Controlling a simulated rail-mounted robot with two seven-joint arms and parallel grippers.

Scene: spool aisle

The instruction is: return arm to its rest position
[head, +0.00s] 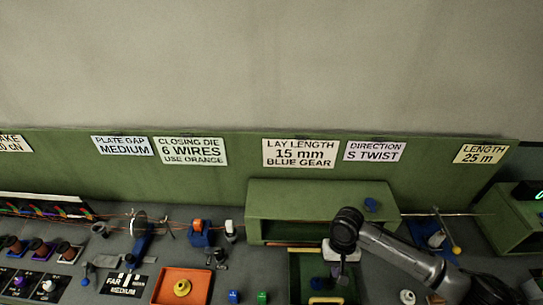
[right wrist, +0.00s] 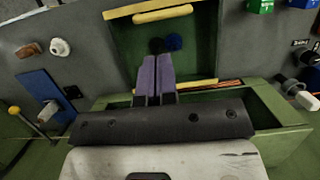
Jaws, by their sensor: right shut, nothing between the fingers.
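My right arm (head: 405,258) reaches in from the lower right in the head view. Its right gripper (head: 341,280) points down over an open green tray in front of the green housing (head: 310,199). In the right wrist view the two fingers of the right gripper (right wrist: 155,60) lie together with nothing between them. A blue round piece (right wrist: 174,41) and a dark one lie in the green tray (right wrist: 125,55) just beyond the fingertips; I cannot tell whether the fingers touch them. My left gripper is not in view.
An orange tray (head: 182,287) with a yellow ring, and small blue and green blocks (head: 262,297), stand to the left. A yellow-knobbed lever (head: 456,250) stands to the right. The space above the bench is clear.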

